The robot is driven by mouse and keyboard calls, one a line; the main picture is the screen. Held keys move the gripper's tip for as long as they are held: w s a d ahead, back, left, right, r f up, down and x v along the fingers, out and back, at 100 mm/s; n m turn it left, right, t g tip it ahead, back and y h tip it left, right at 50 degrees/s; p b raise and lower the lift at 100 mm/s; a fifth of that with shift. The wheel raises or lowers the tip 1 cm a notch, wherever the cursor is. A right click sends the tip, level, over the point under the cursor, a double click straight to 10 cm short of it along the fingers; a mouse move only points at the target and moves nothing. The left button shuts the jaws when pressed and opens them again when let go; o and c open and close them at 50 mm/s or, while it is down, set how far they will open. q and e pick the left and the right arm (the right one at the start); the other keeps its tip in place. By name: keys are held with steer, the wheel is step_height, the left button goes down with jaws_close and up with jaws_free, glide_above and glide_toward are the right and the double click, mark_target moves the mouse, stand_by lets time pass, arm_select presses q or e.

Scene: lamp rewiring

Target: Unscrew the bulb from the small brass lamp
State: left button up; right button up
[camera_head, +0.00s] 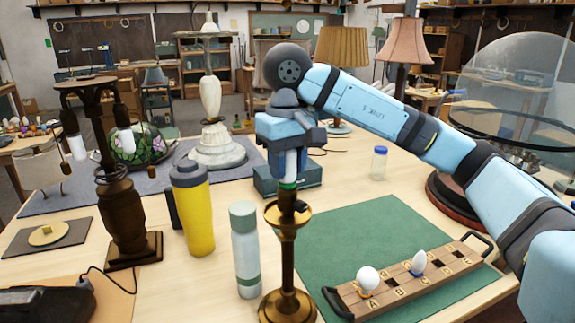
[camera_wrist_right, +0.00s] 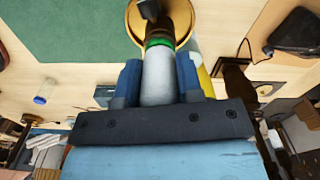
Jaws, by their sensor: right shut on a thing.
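The small brass lamp (camera_head: 288,250) stands upright at the front middle of the bench, with a dished collar below its socket. My right gripper (camera_head: 290,163) is directly above it, pointing down. In the right wrist view its two blue fingers are shut on the sides of a pale bulb (camera_wrist_right: 158,82). A green band (camera_wrist_right: 159,42) rings the bulb's lower end, close to the lamp's brown socket (camera_wrist_right: 178,18). The frames do not show how far the bulb sits in the socket. My left gripper is not in view.
A wooden rack (camera_head: 390,293) with lettered places holds two white bulbs (camera_head: 368,278) on a green mat (camera_head: 345,235). A pale bottle (camera_head: 245,255) and a yellow flask (camera_head: 197,215) stand just left of the brass lamp. A dark lamp (camera_head: 130,215) stands farther left.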

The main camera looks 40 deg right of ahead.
steer(key=n, duration=0.3)
steer(key=shift+n, duration=0.3)
steer(key=o, duration=1)
steer(key=shift+c, duration=0.2)
steer(key=m, duration=1.2)
steer(key=shift+p, duration=0.4)
steer(key=m, duration=0.6)
steer(key=shift+d, duration=0.1)
steer(key=m+p, duration=0.1)
steer(key=m, duration=0.5)
steer(key=shift+s, duration=0.1)
